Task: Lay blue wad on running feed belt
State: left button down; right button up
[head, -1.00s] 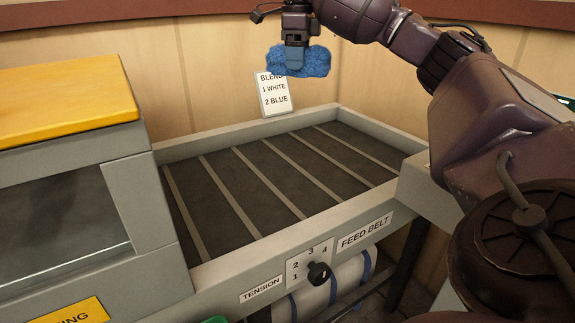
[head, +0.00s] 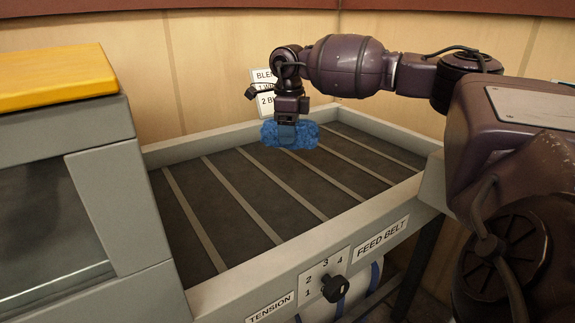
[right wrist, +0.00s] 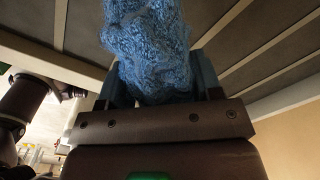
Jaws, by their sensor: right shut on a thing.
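The blue wad (head: 305,136) is a fluffy, rough-surfaced clump. My right gripper (head: 287,134) points down and is shut on it, above the back part of the feed belt (head: 227,202). The wad also fills the top middle of the right wrist view (right wrist: 147,45), between the two fingers. The feed belt is a dark surface with pale cross slats inside a grey frame. From the head view I cannot tell exactly how high the wad is over the belt. My left gripper is not in view.
A grey machine with a yellow top (head: 55,80) stands at the belt's left end. A tension knob (head: 335,288) sits on the front frame. A blend card (head: 262,78), partly hidden by my arm, stands behind the belt. The belt's visible surface is bare.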

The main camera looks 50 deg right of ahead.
jog(key=shift+f+b, duration=0.55)
jog(key=shift+f, duration=4.5)
jog(key=shift+f, duration=0.1)
jog(key=shift+f, duration=0.35)
jog(key=shift+f, duration=0.2)
jog(key=o, duration=0.9)
jog(key=shift+o, duration=0.2)
notch_tip(320, 180, up, 13)
jog(key=p, duration=0.1)
jog(key=shift+r+p, duration=0.15)
jog(key=shift+p, duration=0.15)
